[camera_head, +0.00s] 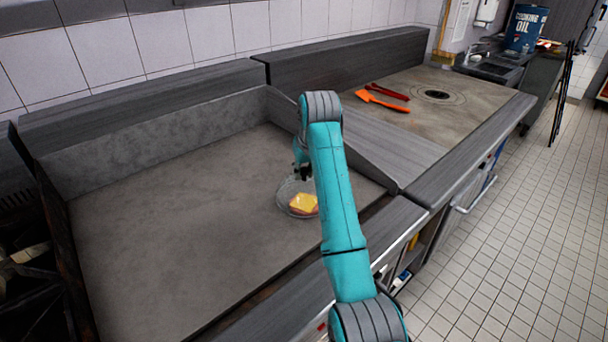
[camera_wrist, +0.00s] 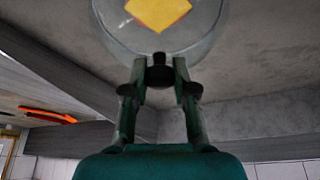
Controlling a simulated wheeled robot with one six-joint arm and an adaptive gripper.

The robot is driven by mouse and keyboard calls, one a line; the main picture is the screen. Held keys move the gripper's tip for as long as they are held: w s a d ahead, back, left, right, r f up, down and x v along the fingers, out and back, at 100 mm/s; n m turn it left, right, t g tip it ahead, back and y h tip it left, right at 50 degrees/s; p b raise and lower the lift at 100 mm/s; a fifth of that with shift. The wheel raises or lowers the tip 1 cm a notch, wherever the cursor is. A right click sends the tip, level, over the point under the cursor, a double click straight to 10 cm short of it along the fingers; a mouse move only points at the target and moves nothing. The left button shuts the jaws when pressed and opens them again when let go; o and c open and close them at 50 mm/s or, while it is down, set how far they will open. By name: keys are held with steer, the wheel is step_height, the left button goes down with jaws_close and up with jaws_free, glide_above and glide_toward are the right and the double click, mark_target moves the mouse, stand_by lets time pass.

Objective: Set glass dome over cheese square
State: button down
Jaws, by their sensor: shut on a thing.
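The glass dome (camera_head: 286,191) is clear and stands around the yellow cheese square (camera_head: 304,202) on the grey griddle plate, as far as the head view shows. The cheese shows through the glass. In the wrist view the round dome (camera_wrist: 203,46) fills the top middle, with the cheese (camera_wrist: 158,12) seen inside its outline. My gripper (camera_wrist: 160,72) is shut on the dark knob of the dome. In the head view my gripper (camera_head: 302,170) is just above the dome and partly hidden by my arm. Whether the dome's rim touches the plate cannot be told.
The griddle plate (camera_head: 170,230) is bare to the left of the dome. A raised metal edge (camera_head: 335,150) stands close to its right. An orange spatula (camera_head: 382,101) and a red-handled tool (camera_head: 390,92) lie on the neighbouring worktop.

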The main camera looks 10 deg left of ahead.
steer(key=shift+f, duration=0.6)
steer(key=shift+f, duration=0.1)
steer(key=shift+f, duration=0.35)
steer(key=shift+f, duration=0.2)
steer(key=c, duration=0.9)
jaws_free()
